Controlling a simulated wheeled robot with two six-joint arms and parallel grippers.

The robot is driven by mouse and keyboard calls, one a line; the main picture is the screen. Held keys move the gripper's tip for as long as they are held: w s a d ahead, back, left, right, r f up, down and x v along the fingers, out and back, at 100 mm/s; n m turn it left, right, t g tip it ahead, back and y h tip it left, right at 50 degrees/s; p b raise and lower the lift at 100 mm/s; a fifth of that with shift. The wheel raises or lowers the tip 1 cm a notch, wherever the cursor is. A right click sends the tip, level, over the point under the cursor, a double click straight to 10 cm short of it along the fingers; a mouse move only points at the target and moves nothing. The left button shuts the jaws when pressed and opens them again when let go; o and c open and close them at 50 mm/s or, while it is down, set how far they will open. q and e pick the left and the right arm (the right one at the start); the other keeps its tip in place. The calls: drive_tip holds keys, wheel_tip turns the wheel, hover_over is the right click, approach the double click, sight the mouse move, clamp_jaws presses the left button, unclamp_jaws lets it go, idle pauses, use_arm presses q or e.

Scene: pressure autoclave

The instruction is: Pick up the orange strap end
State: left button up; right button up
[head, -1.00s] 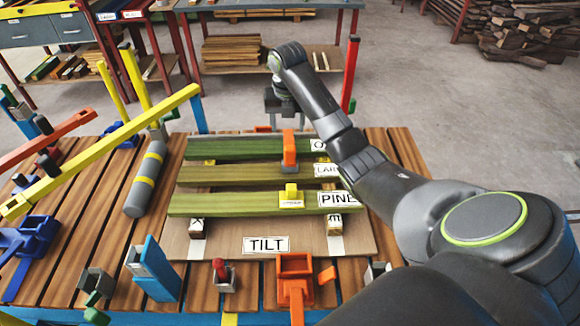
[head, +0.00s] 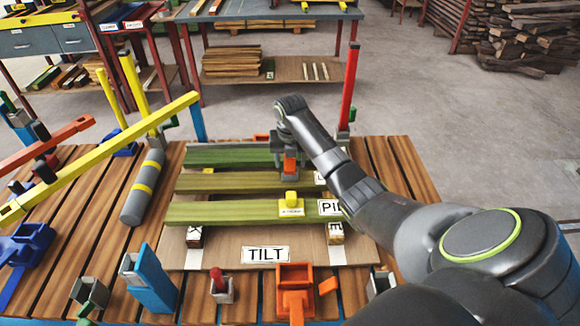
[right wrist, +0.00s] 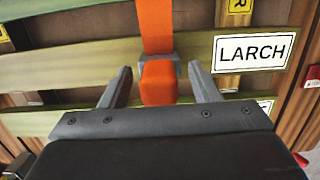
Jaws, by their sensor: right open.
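The orange strap end (head: 290,165) hangs over the far green boards (head: 225,157), partly hidden under my right gripper in the head view. In the right wrist view the orange strap (right wrist: 155,25) runs over the boards to a grey buckle, with the blocky strap end (right wrist: 158,84) on the near side. My right gripper (right wrist: 159,70) is open, one finger on each side of the strap end, with gaps visible on both sides. In the head view the right gripper (head: 288,158) is over the boards from above. My left gripper is not in view.
The stacked boards rest on a panel with a TILT label (head: 265,254). A yellow block (head: 291,199) sits on the nearest board. A red post (head: 349,85) stands behind right, and a grey cylinder (head: 143,188) lies left. An orange holder (head: 296,277) is in front.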

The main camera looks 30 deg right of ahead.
drive_tip(key=shift+f, duration=0.55)
drive_tip(key=c, duration=0.8)
drive_tip(key=shift+r, duration=0.1)
